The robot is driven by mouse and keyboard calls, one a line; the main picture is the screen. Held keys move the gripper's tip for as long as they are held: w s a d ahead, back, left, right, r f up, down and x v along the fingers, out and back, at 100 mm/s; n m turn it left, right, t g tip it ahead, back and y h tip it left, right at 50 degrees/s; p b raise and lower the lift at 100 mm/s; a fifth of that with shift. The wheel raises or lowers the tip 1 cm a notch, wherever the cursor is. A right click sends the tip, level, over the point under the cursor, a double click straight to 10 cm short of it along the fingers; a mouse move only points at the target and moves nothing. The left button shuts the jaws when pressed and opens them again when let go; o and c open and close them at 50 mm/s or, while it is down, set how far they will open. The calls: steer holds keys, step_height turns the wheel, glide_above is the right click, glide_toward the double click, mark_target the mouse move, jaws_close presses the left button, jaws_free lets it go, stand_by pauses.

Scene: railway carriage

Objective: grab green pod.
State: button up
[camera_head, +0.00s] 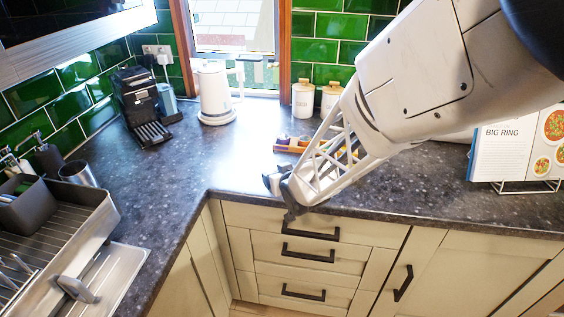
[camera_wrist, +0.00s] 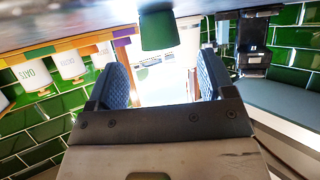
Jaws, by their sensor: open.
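The green pod (camera_wrist: 158,30) shows in the wrist view at the top centre, upside down like the whole view, against the grey worktop. My gripper (camera_wrist: 164,78) is open, with its two fingers apart and nothing between them. The pod is beyond the fingertips, roughly in line with the gap, and apart from them. In the head view my gripper (camera_head: 277,184) is low over the worktop's front edge, above the drawers. I cannot make out the green pod there; the gripper and arm may hide it.
An orange and purple holder (camera_head: 290,145) lies on the worktop (camera_head: 235,165) behind my gripper. Farther back stand a white kettle (camera_head: 215,92), a black coffee machine (camera_head: 143,104) and white canisters (camera_head: 303,98). A recipe book (camera_head: 512,145) stands at right. Worktop left of the gripper is clear.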

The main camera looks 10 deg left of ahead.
steer(key=shift+x, duration=2.5)
steer(key=shift+s+f, duration=0.1)
steer(key=shift+c, duration=0.2)
steer(key=c, duration=1)
